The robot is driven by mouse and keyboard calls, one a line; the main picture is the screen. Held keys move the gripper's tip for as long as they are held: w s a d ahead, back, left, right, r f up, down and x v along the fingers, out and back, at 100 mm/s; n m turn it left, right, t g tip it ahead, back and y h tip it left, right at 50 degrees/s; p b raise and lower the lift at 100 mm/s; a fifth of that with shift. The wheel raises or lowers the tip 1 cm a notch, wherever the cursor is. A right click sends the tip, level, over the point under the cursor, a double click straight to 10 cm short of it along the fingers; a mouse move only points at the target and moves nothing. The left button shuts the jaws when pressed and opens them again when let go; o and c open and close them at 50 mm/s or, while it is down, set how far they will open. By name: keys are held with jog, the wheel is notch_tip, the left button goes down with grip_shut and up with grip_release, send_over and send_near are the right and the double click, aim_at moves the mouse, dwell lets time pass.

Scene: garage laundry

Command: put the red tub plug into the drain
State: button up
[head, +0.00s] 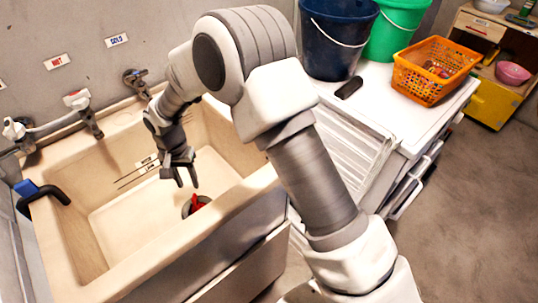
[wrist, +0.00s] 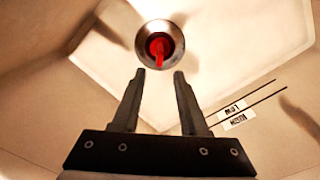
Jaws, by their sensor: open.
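The red tub plug (head: 198,202) is at the round metal drain (head: 186,209) in the floor of the beige tub. In the wrist view the red plug (wrist: 158,46) shows inside the ring of the drain (wrist: 176,34), its handle pointing toward my gripper. I cannot tell how firmly or how level it sits. My gripper (head: 184,183) is inside the tub, above and a little left of the drain. In the wrist view my gripper (wrist: 159,75) has its two fingers apart, with nothing between them, and the drain lies just beyond the tips.
The tub walls (head: 225,230) surround my gripper. Two taps (head: 90,122) stick out at the back left. A label with LOW and HIGH marks (head: 147,164) is on the tub wall. Buckets (head: 337,35) and an orange basket (head: 432,70) stand on white machines at right.

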jog(key=d+r+t, duration=0.3)
jog(key=d+r, duration=1.7)
jog(key=r, duration=0.2)
jog(key=s+d+r+t, duration=0.1)
jog(key=s+d+r, duration=0.1)
jog(key=s+d, duration=0.3)
jog(key=s+d+r, duration=0.2)
jog(key=s+d, duration=0.3)
jog(key=s, duration=0.1)
jog(key=s+d+r+n+t, duration=0.1)
jog(key=s+d+r, duration=0.1)
jog(key=s+d, duration=0.3)
jog(key=shift+s+d+r+t, duration=0.2)
jog(key=shift+s+r+t, duration=0.1)
jog(key=shift+s, duration=0.4)
notch_tip(320, 180, up, 7)
jog(key=p, duration=0.7)
